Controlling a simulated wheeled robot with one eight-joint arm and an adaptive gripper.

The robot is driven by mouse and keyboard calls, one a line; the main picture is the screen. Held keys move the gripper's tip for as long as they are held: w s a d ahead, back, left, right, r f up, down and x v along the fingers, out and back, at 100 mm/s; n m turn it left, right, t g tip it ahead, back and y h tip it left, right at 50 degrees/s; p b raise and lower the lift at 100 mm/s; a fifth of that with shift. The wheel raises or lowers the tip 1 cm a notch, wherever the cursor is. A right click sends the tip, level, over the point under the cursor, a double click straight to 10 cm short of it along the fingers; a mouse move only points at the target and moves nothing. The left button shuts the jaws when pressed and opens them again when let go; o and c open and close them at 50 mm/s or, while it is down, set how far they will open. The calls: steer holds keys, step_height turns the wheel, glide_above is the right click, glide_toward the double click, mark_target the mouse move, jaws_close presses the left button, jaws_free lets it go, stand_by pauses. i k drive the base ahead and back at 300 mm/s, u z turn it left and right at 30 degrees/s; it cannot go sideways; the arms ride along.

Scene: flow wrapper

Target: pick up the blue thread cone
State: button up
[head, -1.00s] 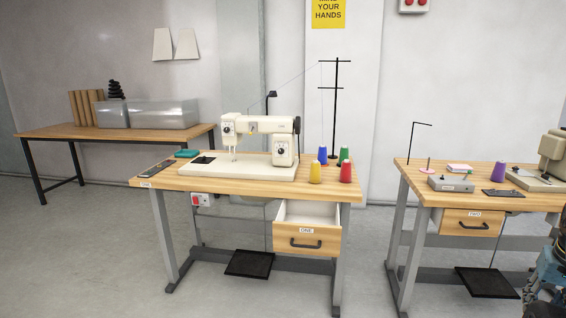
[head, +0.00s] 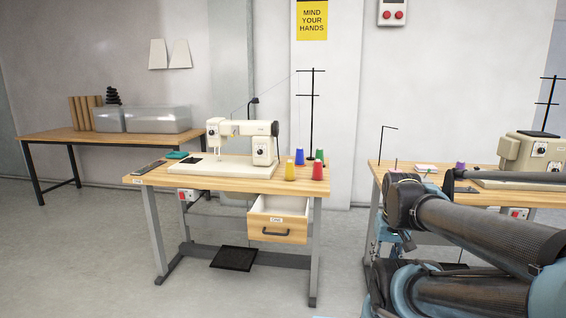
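The blue thread cone (head: 299,157) stands upright on the wooden top of sewing table ONE (head: 230,182), to the right of the white sewing machine (head: 262,150). A yellow cone (head: 290,171) stands just in front of it and to its left. A red cone (head: 317,171) and a green cone (head: 320,156) stand to its right. My arm (head: 470,235) fills the lower right of the head view, well away from the blue cone. Its gripper cannot be made out in this view.
The drawer (head: 278,233) of table ONE is pulled open at the front. A black thread stand (head: 312,115) rises behind the cones. A second sewing table with a machine (head: 530,152) is at the right, partly behind my arm. Floor (head: 100,270) in front is clear.

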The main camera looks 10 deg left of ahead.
mark_target(300, 160)
steer(key=u, duration=0.1)
steer(key=i, duration=1)
steer(key=z, duration=0.05)
